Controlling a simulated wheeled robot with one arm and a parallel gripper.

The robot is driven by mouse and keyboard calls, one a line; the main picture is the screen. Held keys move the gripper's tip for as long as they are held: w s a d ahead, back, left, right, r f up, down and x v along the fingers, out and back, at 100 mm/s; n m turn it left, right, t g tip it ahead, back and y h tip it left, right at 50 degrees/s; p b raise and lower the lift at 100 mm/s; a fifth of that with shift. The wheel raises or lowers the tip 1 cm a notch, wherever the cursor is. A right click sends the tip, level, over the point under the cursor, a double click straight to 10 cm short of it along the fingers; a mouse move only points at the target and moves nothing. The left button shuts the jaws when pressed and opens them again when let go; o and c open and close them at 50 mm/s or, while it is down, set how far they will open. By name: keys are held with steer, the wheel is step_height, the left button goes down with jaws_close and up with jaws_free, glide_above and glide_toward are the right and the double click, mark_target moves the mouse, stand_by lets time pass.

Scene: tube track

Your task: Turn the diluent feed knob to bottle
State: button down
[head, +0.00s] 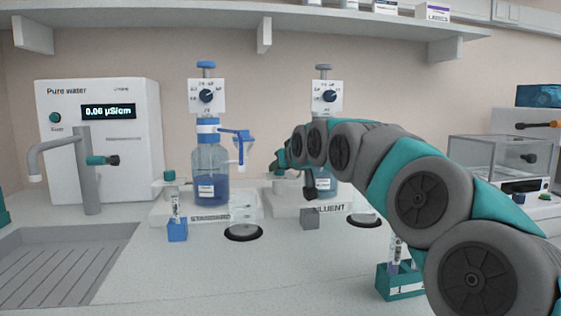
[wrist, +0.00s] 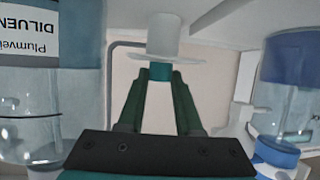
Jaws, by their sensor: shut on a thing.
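The diluent station stands in the middle of the bench in the head view. Its white base (head: 280,207) carries a partly covered DILUENT label, and its blue-liquid bottle (head: 325,186) is partly behind my arm. My gripper (head: 281,163) reaches the base's left side. In the wrist view my gripper (wrist: 160,82) has its dark green fingers shut on a small teal part, apparently the diluent feed knob (wrist: 160,71), beneath a white disc and cylinder. The inverted DILUENT bottle label (wrist: 30,30) shows at upper left. The knob's pointer and markings are not readable.
The standard station (head: 185,211) stands to the left, with a blue bottle and its own teal knob (head: 169,175). A pure water unit (head: 100,150) and a sink (head: 60,265) are further left. A teal rack (head: 400,282) sits front right, beside my arm.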

steer(key=shift+n+y, duration=0.6)
steer(key=shift+y, duration=0.1)
steer(key=shift+g, duration=0.3)
steer(key=c, duration=0.6)
jaws_free()
steer(key=shift+b+v, duration=0.6)
steer(key=shift+v, duration=3.25)
steer(key=shift+d, duration=0.1)
